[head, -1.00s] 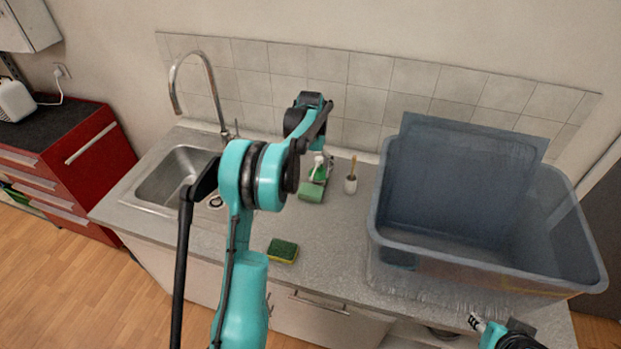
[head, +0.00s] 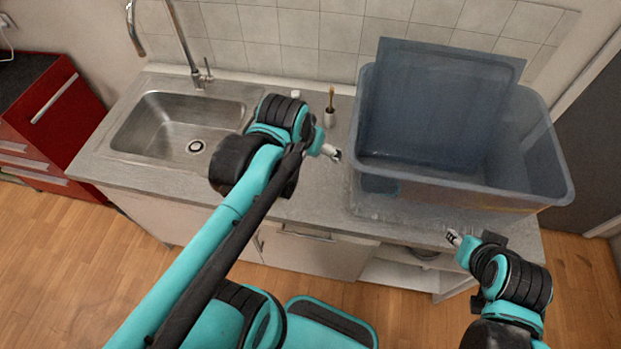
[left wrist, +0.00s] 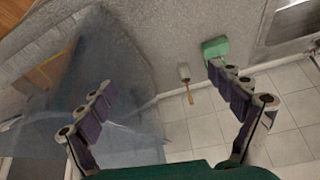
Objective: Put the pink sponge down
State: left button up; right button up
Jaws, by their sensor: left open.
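No pink sponge shows in any view. A green sponge (left wrist: 215,47) lies on the counter in the left wrist view, partly behind one finger; I cannot tell whether they touch. In the head view my left arm hides that part of the counter. My left gripper (head: 332,152) is above the counter, just left of the grey bin. Its fingers are spread and empty in the left wrist view (left wrist: 160,75). My right gripper (head: 453,238) is at the counter's front edge, below the bin; its jaws are too small to read.
A large grey-blue bin (head: 545,165) fills the right of the counter (head: 322,195). A steel sink (head: 165,125) is at the left. The counter between gripper and front edge looks clear.

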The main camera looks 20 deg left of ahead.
pick_arm(q)
jog(key=s+d+f+t, duration=0.1)
jog(key=s+d+f, duration=0.1)
jog(key=s, duration=0.3)
jog(key=shift+s+d+f+m, duration=0.25)
jog(key=shift+s+f+m, duration=0.1)
jog(key=shift+f, duration=0.4)
notch_tip(320, 180, down, 10)
jog(key=b, duration=1)
jog(key=shift+f, duration=0.1)
